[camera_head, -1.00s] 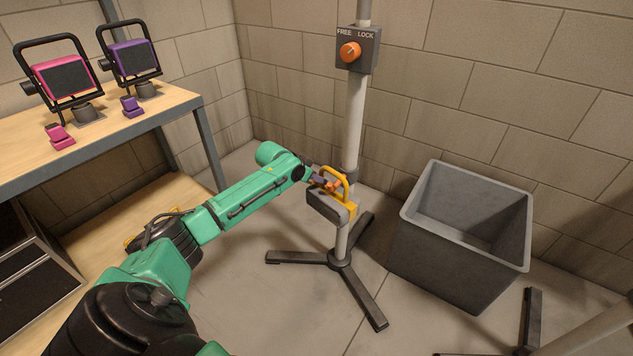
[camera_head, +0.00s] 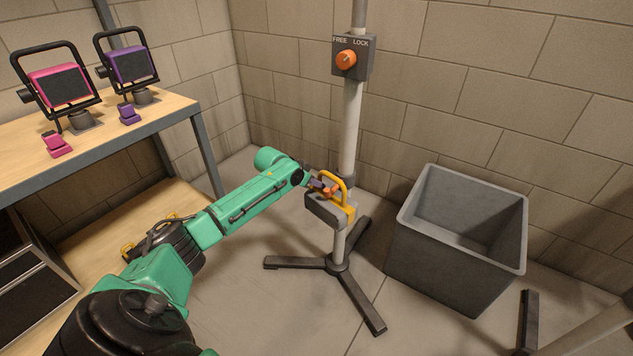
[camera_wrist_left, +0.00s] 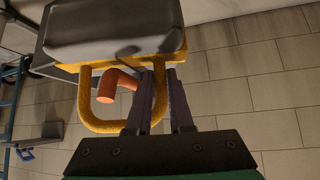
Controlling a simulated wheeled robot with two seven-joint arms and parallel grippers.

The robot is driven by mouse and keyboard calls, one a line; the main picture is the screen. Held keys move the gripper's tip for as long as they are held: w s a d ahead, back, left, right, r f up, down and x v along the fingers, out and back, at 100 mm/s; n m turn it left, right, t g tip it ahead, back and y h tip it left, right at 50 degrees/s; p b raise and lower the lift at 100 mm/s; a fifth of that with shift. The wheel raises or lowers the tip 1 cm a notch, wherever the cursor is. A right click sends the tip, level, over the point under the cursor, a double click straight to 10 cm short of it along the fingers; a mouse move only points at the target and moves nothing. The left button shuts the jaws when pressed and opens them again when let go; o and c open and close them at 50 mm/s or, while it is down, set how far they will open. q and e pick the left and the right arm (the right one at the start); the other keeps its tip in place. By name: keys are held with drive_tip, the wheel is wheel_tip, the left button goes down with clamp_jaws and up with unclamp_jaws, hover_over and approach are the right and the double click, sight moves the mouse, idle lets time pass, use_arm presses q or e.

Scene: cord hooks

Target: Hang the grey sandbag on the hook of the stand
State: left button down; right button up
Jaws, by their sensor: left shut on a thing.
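The grey sandbag (camera_head: 323,210) with its yellow handle (camera_head: 346,187) is up against the pole of the stand (camera_head: 349,130), well above its feet. My left gripper (camera_head: 317,184) is shut on the handle. In the left wrist view the fingers (camera_wrist_left: 163,100) close on one side of the handle loop (camera_wrist_left: 86,105), and the grey bag (camera_wrist_left: 110,28) is beyond it. The orange hook (camera_wrist_left: 117,84) appears within the loop's outline. I cannot tell whether the handle rests on it. My right gripper is out of view.
A box marked FREE and LOCK (camera_head: 354,57) with an orange knob sits high on the pole. A grey open bin (camera_head: 450,250) stands right of the stand. A workbench (camera_head: 100,135) at left holds a pink lamp (camera_head: 58,85) and a purple lamp (camera_head: 131,65).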

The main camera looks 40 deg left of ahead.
sight(318, 190)
use_arm(q)
drive_tip(key=shift+w+r, duration=0.1)
drive_tip(key=shift+r, duration=0.1)
drive_tip(key=shift+w+f+b, duration=0.1)
drive_tip(key=shift+f+b, duration=0.95)
drive_tip(key=shift+f, duration=0.9)
drive_tip(key=shift+p, duration=0.4)
